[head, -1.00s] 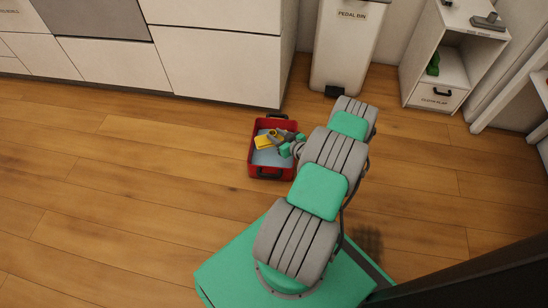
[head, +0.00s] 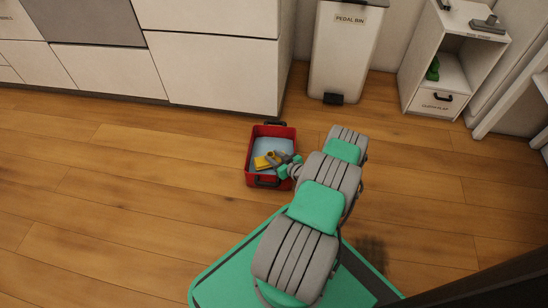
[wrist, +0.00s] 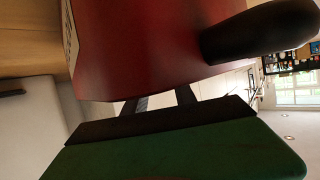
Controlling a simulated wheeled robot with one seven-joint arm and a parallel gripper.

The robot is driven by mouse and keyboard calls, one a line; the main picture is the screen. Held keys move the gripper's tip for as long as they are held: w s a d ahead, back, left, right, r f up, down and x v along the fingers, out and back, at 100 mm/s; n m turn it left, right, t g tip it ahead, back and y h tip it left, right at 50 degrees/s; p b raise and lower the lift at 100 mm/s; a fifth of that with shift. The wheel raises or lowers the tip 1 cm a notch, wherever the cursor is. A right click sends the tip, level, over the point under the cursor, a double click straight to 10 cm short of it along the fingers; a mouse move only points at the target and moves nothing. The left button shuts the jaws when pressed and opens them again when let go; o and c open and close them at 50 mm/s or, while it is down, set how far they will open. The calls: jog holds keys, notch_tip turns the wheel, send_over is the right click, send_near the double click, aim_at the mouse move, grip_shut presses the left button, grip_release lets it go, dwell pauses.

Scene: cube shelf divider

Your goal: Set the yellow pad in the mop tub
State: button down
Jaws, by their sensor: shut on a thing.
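The mop tub (head: 290,135) is a red open box with a pale blue-grey inside and a dark handle at each end. It stands on the wooden floor. My gripper (head: 276,159) is shut on the yellow pad (head: 262,163). The pad is over the inside of the tub, towards its near end. I cannot tell whether it touches the tub's bottom. In the wrist view the tub's red outer wall (wrist: 150,45) and a dark handle (wrist: 262,32) fill the upper part, close to my gripper. The pad does not show there.
A white pedal bin (head: 343,50) stands behind the tub to the right. White cabinets (head: 215,70) line the back left. A small white shelf unit (head: 455,75) stands at the far right. The floor left of the tub is clear.

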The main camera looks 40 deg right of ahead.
jog(key=shift+f, duration=0.35)
jog(key=c, duration=1)
grip_release()
jog(key=shift+r, duration=0.15)
